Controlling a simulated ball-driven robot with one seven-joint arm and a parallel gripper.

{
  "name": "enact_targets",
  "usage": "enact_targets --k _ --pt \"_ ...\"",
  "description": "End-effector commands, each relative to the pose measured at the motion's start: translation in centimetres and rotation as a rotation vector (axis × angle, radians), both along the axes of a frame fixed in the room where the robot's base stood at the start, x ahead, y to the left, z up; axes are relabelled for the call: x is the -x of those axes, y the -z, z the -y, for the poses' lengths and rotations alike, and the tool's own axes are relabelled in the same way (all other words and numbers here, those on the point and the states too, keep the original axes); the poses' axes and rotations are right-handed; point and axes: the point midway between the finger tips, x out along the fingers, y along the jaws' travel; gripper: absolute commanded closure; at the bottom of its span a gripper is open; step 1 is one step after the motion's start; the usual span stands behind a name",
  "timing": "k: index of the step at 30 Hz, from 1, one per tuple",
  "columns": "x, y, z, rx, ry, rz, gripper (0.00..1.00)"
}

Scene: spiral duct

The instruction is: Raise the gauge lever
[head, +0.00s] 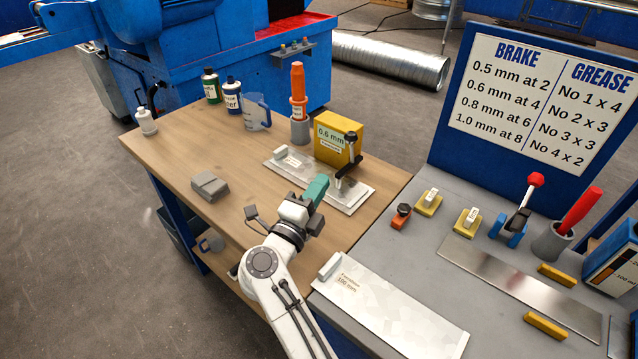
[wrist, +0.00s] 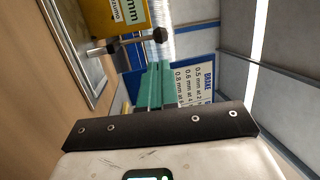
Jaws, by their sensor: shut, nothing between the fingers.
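The yellow gauge box (head: 338,140) stands on the wooden table with a "0.6 mm" label on its face; part of it shows in the wrist view (wrist: 100,18). A dark lever with a black knob (head: 351,137) is at its right front, above a pale metal plate (head: 352,203). In the wrist view, the lever's metal rod and black knob (wrist: 160,35) lie across the upper left. My gripper (head: 318,187) has teal fingers, shut and empty, in front of the gauge and left of the lever. The fingers (wrist: 152,88) appear apart from the lever.
A jug (head: 257,113) and bottles (head: 233,95) are at the back left. A grey block (head: 209,186) lies left of my arm. A grey bench (head: 430,260) with several tools is at right.

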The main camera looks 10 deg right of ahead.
Motion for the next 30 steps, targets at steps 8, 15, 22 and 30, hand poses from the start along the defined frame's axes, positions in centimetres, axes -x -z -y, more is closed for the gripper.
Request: enact_targets --k 8,15,22,30 --pt "-4.1 -1.2 3.9 -0.002 0.005 0.001 1.00" --pt "-6.8 -1.8 6.4 0.000 0.002 0.000 1.00" --pt "-7.9 -2.0 7.3 0.000 0.000 0.000 1.00" --pt "-8.0 -2.0 7.4 0.000 0.000 0.000 1.00"
